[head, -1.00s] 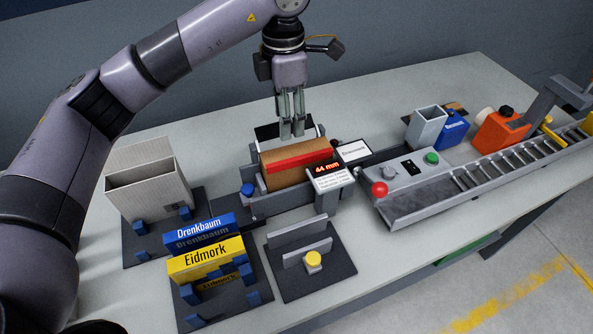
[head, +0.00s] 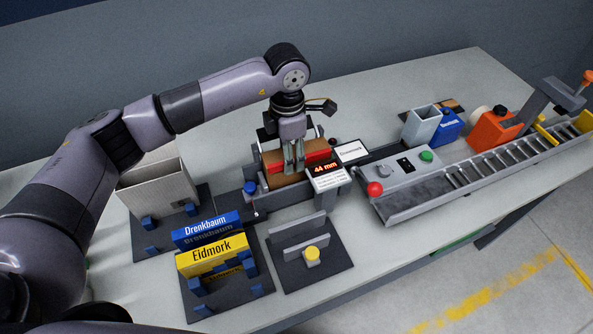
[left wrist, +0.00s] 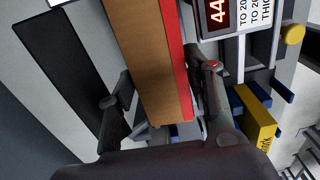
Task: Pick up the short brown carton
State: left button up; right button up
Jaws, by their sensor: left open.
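The brown carton (head: 276,171) with a red band along it lies in a dark fixture (head: 262,205) near the middle of the table, behind a small display reading 44 mm. My left gripper (head: 293,165) points down at the carton and is open. In the left wrist view the carton (left wrist: 152,62) runs between the two spread fingers of my left gripper (left wrist: 163,85), one on each side. Contact with its sides cannot be made out. My right gripper is in neither view.
The display (head: 325,172) stands close in front of the carton. Blue Drenkbaum (head: 206,228) and yellow Eidmork (head: 212,256) blocks stand front left, a ribbed box (head: 157,190) at left. A control box (head: 405,174) and roller conveyor (head: 490,166) lie right.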

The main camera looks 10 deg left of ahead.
pick_arm(q)
jog(key=shift+c, duration=0.2)
jog(key=c, duration=0.9)
grip_shut()
jog(key=shift+r, duration=0.1)
